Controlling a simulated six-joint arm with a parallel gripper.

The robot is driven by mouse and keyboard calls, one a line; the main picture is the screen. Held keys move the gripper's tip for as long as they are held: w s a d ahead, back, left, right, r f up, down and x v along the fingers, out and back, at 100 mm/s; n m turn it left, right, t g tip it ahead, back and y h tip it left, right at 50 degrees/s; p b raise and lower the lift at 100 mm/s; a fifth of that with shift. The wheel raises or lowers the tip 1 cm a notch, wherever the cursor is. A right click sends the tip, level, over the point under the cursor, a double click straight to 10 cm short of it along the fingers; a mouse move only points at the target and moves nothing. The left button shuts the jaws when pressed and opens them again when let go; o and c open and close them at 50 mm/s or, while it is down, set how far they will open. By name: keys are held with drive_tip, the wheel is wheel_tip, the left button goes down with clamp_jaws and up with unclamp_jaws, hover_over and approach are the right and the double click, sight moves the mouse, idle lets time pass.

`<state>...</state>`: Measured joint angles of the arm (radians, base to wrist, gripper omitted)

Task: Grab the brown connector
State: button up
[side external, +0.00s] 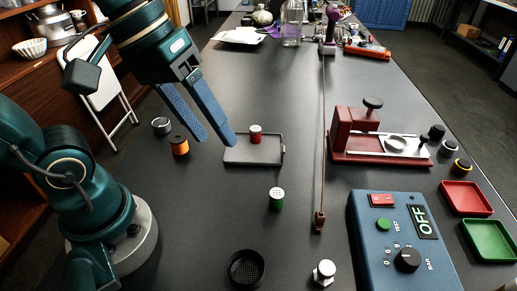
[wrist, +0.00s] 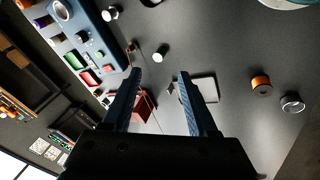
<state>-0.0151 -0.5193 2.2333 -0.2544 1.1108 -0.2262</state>
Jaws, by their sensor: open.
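The brown connector (side external: 319,221) sits on the dark table at the near end of a thin brown cable (side external: 323,130), left of the blue control box (side external: 395,250). In the wrist view a small brown piece (wrist: 132,48), apparently the connector, shows just beyond the left fingertip. My gripper (side external: 215,140) is open and empty, with its fingers pointing down near the left edge of the grey tray (side external: 250,161). It is well to the left of the connector and farther back, apart from it. The open fingers also show in the wrist view (wrist: 159,74).
A silver knob (side external: 323,272) and black mesh basket (side external: 245,268) stand in front. A red press (side external: 350,145) lies right of the cable. Bare table surrounds the connector's left side.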

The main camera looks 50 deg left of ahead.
drive_tip(key=w+d+n+g+h, duration=0.3)
drive_tip(key=w+d, duration=0.1)
drive_tip(key=w, duration=0.2)
drive_tip(key=n+g+h, duration=0.4)
drive_tip(key=n+h, duration=0.2)
hover_over(320, 213)
drive_tip(key=w+a, duration=0.3)
drive_tip(key=a, duration=0.3)
wheel_tip(320, 213, down, 9)
drive_tip(key=shift+n+g+h, duration=0.4)
drive_tip(key=shift+n+h, duration=0.2)
drive_tip(key=shift+n, duration=0.3)
drive_tip(key=f, duration=0.4)
drive_tip(key=s+f, duration=0.1)
drive_tip(key=f, duration=0.1)
drive_tip(key=shift+a+f, duration=0.1)
drive_tip(key=shift+f, duration=0.3)
drive_tip(key=shift+x, duration=2.5)
clamp_jaws()
